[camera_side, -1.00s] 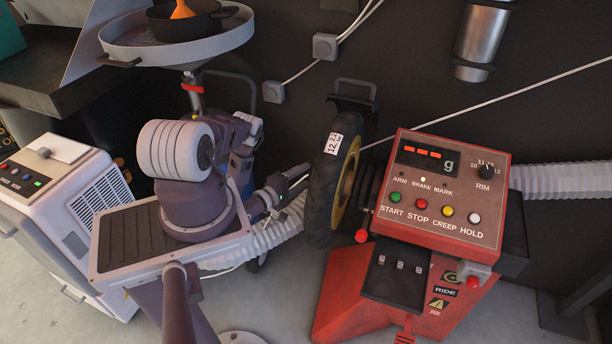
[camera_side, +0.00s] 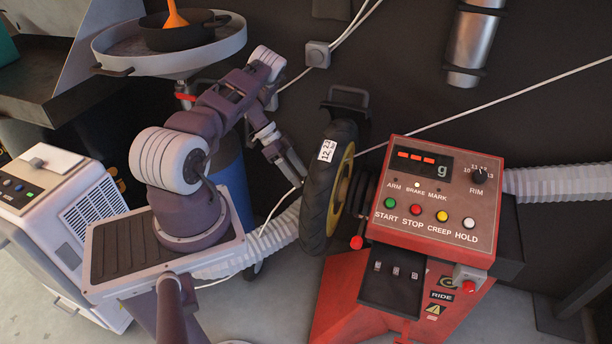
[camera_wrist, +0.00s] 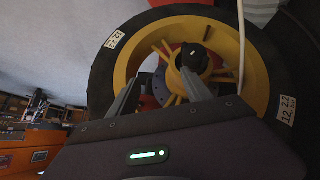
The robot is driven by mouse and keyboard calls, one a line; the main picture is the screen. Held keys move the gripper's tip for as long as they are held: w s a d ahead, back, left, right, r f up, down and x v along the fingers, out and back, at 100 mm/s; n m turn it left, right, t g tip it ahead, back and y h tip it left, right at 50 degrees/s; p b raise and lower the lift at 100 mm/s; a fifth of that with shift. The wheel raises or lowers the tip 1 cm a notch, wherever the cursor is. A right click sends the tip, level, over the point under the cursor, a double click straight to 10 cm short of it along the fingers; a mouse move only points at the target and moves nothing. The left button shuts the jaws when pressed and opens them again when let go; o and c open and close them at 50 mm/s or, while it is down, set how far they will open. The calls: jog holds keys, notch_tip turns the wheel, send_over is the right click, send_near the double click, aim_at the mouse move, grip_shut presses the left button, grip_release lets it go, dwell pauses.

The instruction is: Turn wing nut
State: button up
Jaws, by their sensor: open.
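A black lobed knob (camera_wrist: 194,58), which looks like the wing nut, sits at the hub of a yellow-spoked wheel (camera_wrist: 246,62) with a black tire in the wrist view. In the side view the wheel (camera_side: 318,195) stands upright at the left of the red balancing machine (camera_side: 433,205), and the knob is not visible there. My gripper (camera_wrist: 163,76) is open, its two fingers in front of the wheel's spokes. The knob appears up and right of the fingers, near the right fingertip; whether they touch cannot be told. My gripper (camera_side: 292,168) is left of the wheel in the side view.
The machine's panel has several colored buttons and a rim dial (camera_side: 478,175). A thin light cable crosses in front of the wheel (camera_wrist: 241,45). A round tray (camera_side: 120,55) with a black pan stands behind my arm. A white ribbed hose (camera_side: 262,245) runs low behind.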

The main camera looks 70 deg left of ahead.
jog(key=w+a+r+m+g+y, duration=0.1)
jog(key=w+a+m+g+y, duration=0.15)
jog(key=a, duration=0.25)
jog(key=shift+n, duration=0.25)
jog(key=x, duration=0.6)
jog(key=shift+w+f, duration=0.1)
jog(key=shift+w, duration=0.2)
grip_shut()
jog(key=shift+s+d+t+y, duration=0.1)
jog(key=shift+t+y, duration=0.45)
jog(key=shift+y, duration=0.1)
jog(key=shift+s+d+m+t+y, duration=0.15)
jog(key=shift+m+t+y, duration=0.25)
jog(key=shift+t+y, duration=0.6)
